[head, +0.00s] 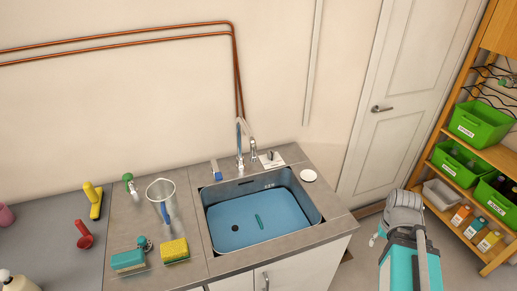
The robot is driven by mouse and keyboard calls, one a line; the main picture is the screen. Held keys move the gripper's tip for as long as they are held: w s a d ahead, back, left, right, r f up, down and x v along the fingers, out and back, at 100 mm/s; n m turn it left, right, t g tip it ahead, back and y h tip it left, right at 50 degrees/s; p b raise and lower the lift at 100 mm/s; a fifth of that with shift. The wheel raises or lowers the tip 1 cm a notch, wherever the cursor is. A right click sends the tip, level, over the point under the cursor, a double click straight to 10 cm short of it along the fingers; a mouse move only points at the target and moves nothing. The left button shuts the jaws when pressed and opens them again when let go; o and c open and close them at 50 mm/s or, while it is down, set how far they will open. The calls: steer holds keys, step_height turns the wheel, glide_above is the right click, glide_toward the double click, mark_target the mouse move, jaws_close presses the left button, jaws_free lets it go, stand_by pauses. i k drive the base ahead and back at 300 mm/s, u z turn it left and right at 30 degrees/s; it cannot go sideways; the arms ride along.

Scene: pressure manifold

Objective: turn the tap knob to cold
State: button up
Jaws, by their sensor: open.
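The tap (239,145) is a tall chrome spout at the back edge of the sink. A white plate (276,163) lies on the counter just right of it. A small dark and light knob (271,155) stands on this plate; its markings and pointing direction are too small to read. My arm (404,215), grey and teal, is at the lower right, in front of the door and well apart from the tap. My gripper's fingers cannot be made out in this view. Nothing of mine touches the knob.
A white round disc (308,175) lies right of the knob plate. A wooden shelf (475,250) with green crates stands at right.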

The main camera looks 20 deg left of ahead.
mark_target(270, 153)
steer(key=u, duration=0.45)
steer(key=i, duration=0.85)
steer(key=u, duration=0.45)
steer(key=k, duration=0.95)
steer(key=u, duration=0.15)
steer(key=i, duration=0.6)
